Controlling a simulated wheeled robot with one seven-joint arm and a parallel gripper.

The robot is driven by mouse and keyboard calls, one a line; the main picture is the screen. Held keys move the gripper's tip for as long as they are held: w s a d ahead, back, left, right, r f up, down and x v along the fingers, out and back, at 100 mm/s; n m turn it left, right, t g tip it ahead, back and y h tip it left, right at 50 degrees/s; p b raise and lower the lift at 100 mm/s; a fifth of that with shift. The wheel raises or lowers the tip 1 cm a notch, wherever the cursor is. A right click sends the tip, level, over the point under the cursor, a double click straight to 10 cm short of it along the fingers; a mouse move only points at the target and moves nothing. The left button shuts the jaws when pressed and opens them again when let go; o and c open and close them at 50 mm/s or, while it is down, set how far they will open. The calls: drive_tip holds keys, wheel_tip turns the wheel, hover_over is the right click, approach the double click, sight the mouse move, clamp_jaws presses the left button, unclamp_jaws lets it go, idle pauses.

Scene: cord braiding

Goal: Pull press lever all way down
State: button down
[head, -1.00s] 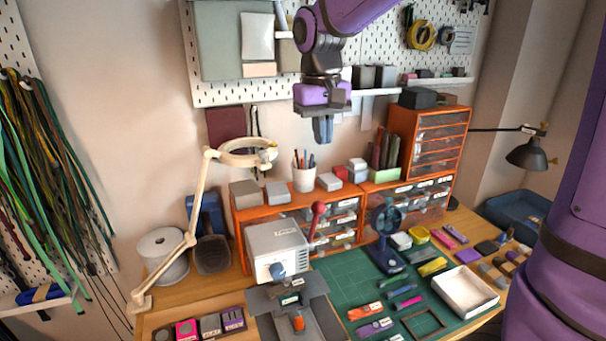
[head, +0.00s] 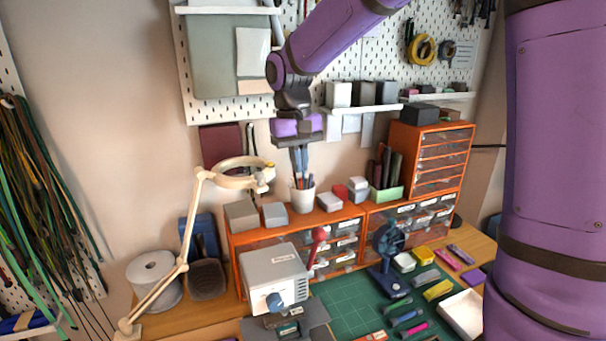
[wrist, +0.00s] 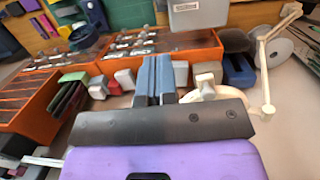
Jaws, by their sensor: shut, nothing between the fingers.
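The press (head: 275,275) is a light grey box on the bench, with a blue knob on its front. Its lever (head: 317,240) has a red ball end and stands upright at the right side of the box. The press body also shows at the top of the wrist view (wrist: 198,14), where I cannot make out the lever. My gripper (head: 302,182) points down, its two blue-grey fingers together and empty. It hangs above the press and lever, apart from both, in front of the pen cup in the head view. The fingers also show in the wrist view (wrist: 156,62).
Orange drawer units (head: 345,225) stand behind the press, with a white pen cup (head: 302,200) and small boxes on top. A cream lamp arm (head: 190,225) rises at the left.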

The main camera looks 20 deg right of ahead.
drive_tip(key=shift+s+d+f, duration=0.2)
drive_tip(key=shift+s+f, duration=0.55)
drive_tip(key=shift+f, duration=0.95)
drive_tip(key=shift+s+d+f, duration=0.15)
drive_tip(key=shift+s+f, duration=0.55)
drive_tip(key=shift+f, duration=1)
drive_tip(key=shift+s+d+f, duration=0.2)
drive_tip(key=shift+s+f, duration=0.55)
drive_tip(key=shift+f, duration=0.95)
